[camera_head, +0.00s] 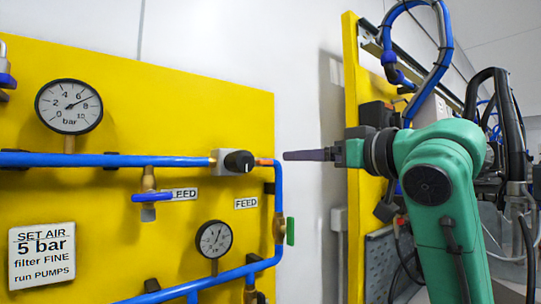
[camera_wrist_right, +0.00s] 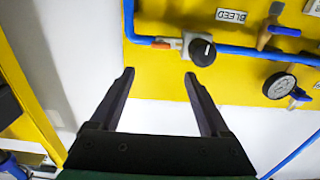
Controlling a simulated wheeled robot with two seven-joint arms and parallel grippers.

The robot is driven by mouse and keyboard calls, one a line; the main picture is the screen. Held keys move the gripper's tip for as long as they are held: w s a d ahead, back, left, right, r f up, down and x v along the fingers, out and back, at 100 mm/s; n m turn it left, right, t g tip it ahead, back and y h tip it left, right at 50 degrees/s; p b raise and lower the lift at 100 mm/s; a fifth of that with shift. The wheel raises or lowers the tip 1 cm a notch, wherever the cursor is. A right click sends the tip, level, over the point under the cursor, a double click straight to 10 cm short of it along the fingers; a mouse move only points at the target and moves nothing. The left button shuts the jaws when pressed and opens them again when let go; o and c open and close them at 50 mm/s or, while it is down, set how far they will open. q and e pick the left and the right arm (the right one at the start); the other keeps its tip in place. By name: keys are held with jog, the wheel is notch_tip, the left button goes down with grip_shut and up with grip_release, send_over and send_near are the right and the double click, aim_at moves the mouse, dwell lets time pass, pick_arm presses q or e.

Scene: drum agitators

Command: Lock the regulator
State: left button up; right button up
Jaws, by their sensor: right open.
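The regulator is a black round knob (camera_head: 238,161) on a light grey block on the blue pipe; it also shows in the wrist view as a black knob (camera_wrist_right: 202,52) with a white mark. A small orange-red piece (camera_head: 264,162) sits at the block's right side, and in the wrist view (camera_wrist_right: 161,45) it lies left of the knob. My right gripper (camera_head: 286,155) is open and empty, right of the regulator and apart from it. In the wrist view its fingers (camera_wrist_right: 159,75) stand apart, with the knob beyond the right fingertip. My left gripper is not in view.
On the yellow panel (camera_head: 150,80) are a large bar gauge (camera_head: 69,106), its needle between 6 and 8, a smaller gauge (camera_head: 214,239), a blue-handled bleed valve (camera_head: 150,197), a green handle (camera_head: 290,231) and a "SET AIR 5 bar" sign (camera_head: 41,256). White wall (camera_head: 305,60) lies right of it.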

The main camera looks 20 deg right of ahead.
jog(key=p, duration=0.2)
send_near(267, 161)
jog(key=w, duration=0.2)
jog(key=p+x, duration=0.1)
jog(key=x, duration=0.5)
jog(key=shift+a, duration=0.4)
jog(key=shift+w, duration=0.1)
jog(key=shift+c, duration=0.6)
jog(key=shift+a, duration=0.1)
grip_shut()
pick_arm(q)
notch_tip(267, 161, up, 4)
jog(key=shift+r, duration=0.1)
